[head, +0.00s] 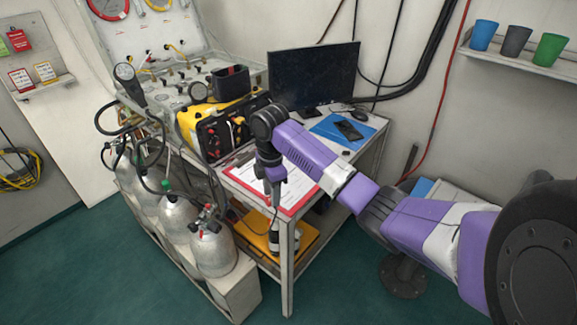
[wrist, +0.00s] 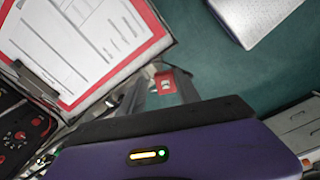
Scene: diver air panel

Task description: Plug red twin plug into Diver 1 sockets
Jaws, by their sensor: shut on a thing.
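My gripper (wrist: 166,92) points down over the front edge of the table in the head view (head: 275,203). It is shut on a small red block with a pale mark, which looks like the red twin plug (wrist: 165,82). In the head view I cannot make out the plug. The yellow diver air panel (head: 190,122) stands on the table behind and left of my gripper. Its black front (head: 222,132) carries red and pale fittings, and part shows at the left of the wrist view (wrist: 22,130). The Diver 1 labels are too small to read.
A red-edged clipboard (head: 246,182) lies on the table beside my gripper. A monitor (head: 314,75), a blue folder with a dark phone (head: 349,130), and a mouse stand behind. Several gas cylinders (head: 213,247) stand to the left. Green floor (head: 350,285) is open in front.

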